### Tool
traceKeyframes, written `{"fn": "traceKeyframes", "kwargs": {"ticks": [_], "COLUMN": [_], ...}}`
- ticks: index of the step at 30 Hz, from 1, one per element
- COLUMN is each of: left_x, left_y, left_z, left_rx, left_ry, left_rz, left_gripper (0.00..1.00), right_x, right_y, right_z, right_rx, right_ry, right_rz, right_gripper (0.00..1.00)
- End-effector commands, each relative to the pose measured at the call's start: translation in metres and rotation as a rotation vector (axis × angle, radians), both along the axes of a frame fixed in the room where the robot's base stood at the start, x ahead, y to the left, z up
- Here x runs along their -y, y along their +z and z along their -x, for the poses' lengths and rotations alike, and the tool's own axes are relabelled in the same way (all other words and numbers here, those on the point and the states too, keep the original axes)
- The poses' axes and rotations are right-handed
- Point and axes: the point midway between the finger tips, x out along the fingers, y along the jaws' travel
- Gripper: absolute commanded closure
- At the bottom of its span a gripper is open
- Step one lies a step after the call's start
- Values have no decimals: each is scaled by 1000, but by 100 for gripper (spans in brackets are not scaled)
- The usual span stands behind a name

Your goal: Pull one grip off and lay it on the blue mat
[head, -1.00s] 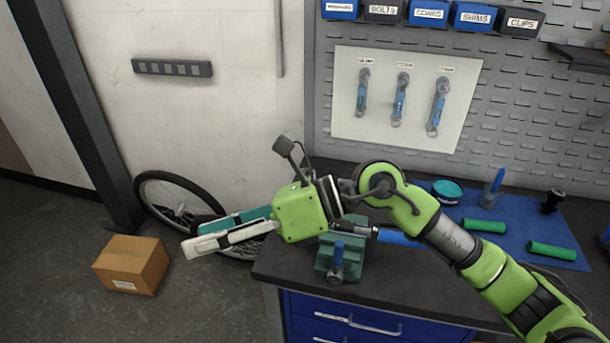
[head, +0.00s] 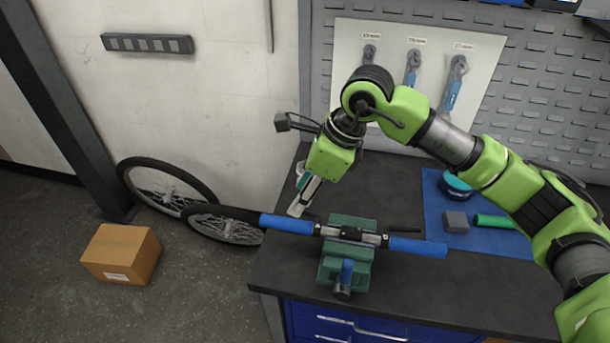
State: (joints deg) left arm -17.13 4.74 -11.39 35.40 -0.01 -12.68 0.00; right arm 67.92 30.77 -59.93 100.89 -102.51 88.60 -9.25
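A handlebar (head: 372,239) is clamped across a green vise (head: 340,270) at the front of the dark bench. It has a blue left grip (head: 287,224) and a blue right grip (head: 418,248). The blue mat (head: 434,196) lies behind the right grip, partly hidden by my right arm. My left gripper is out of view.
On the mat are a grey block (head: 456,222), a green grip (head: 493,222) and a teal tin (head: 457,184). A pegboard with hanging tools (head: 453,88) stands behind. A cardboard box (head: 122,254) and bicycle wheels (head: 166,187) are left of the bench.

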Motion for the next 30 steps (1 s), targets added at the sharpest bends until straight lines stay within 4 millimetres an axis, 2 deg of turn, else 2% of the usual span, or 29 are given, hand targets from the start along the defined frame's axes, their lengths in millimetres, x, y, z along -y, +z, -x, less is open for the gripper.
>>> {"fn": "traceKeyframes", "kwargs": {"ticks": [1, 3, 6, 8, 12, 15, 21, 26, 30], "left_x": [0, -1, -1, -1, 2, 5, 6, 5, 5], "left_y": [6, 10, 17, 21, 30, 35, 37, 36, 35], "left_z": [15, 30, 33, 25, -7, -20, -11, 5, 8], "left_rx": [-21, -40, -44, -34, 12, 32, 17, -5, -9], "left_ry": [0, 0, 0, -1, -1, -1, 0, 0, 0], "left_rz": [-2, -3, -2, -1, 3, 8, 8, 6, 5], "left_gripper": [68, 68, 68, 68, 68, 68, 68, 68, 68], "right_x": [-4, -10, -17, -22, -31, -35, -41, -41, -41], "right_y": [-8, -21, -39, -50, -73, -85, -100, -102, -102], "right_z": [0, -1, -4, -5, -9, -11, -13, -14, -14], "right_rx": [-7, -7, -6, -7, -4, -4, -2, 0, 0], "right_ry": [0, 1, 0, 2, 1, 1, 0, 0, 0], "right_rz": [0, -1, -1, -2, -1, -1, -2, -2, -2], "right_gripper": [60, 60, 60, 60, 60, 60, 60, 60, 60]}}
